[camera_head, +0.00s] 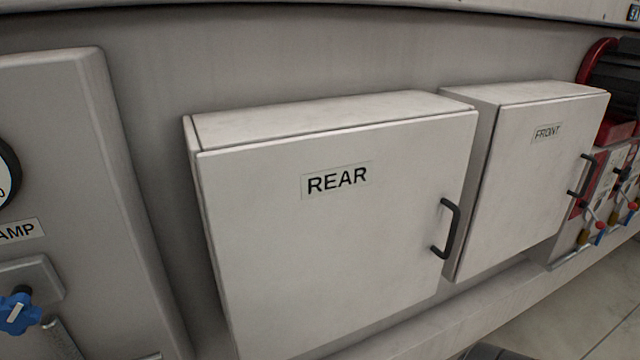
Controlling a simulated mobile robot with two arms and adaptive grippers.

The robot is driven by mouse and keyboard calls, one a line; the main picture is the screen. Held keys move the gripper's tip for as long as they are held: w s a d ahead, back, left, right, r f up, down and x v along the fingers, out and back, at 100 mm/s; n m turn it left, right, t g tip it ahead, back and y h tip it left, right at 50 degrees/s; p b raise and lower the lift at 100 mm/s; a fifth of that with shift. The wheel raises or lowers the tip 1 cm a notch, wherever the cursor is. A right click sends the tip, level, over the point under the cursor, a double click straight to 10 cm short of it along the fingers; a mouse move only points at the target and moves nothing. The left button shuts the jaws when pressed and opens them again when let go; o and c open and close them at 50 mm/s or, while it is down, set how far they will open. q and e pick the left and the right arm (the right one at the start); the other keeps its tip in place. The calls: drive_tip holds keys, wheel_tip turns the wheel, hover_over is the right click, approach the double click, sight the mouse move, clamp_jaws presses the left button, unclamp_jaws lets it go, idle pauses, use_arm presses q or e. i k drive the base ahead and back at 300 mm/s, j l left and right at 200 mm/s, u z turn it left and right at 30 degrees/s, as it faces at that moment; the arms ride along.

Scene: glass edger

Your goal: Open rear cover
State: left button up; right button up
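The rear cover (330,250) is a pale grey, square box door labelled REAR (338,180), in the middle of the head view. It looks closed, with its front flush against the box. Its dark curved handle (453,229) is on the right edge of the door. Neither of my grippers can be made out in this view. A small dark shape at the bottom edge, below the rear cover, is too cut off to identify.
A similar closed box labelled FRONT (535,190) stands just right of the rear one, with its own dark handle (581,176). Red-handled valves (602,225) are at the far right. A panel with a blue knob (18,312) is at the left. Floor shows at lower right.

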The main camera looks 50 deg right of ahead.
sight(318, 239)
drive_tip(key=z, duration=1.7)
